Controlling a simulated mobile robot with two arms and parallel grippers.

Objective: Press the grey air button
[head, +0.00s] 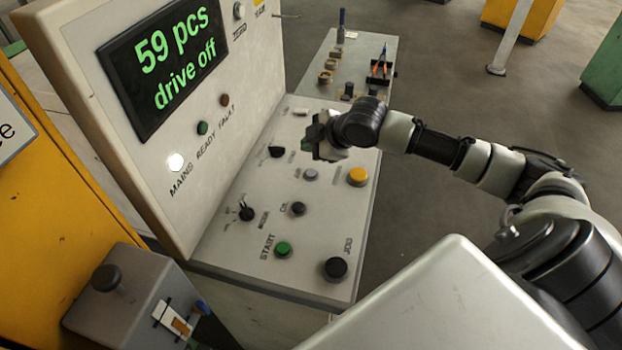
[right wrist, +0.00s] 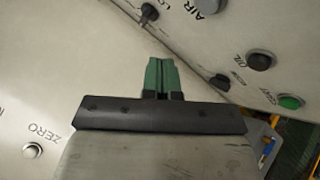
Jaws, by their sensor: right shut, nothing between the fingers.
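The grey air button (head: 310,174) is a small round button on the sloping console panel (head: 225,235), left of the yellow button. My right gripper (head: 314,134) is above the panel, higher in the picture than the grey button and apart from it. Its fingers point left, towards the upright display board. In the right wrist view its green fingers (right wrist: 162,78) are together with nothing between them. The AIR label (right wrist: 207,6) shows at the top edge there; the button beside it is mostly cut off. My left gripper is not in view.
Nearby on the panel are a yellow button (head: 357,176), a black button (head: 298,208), a green start button (head: 283,249), a black jog button (head: 336,267) and a rotary switch (head: 245,213). The display board (head: 165,60) rises at the left. A side table (head: 350,60) with tools stands behind.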

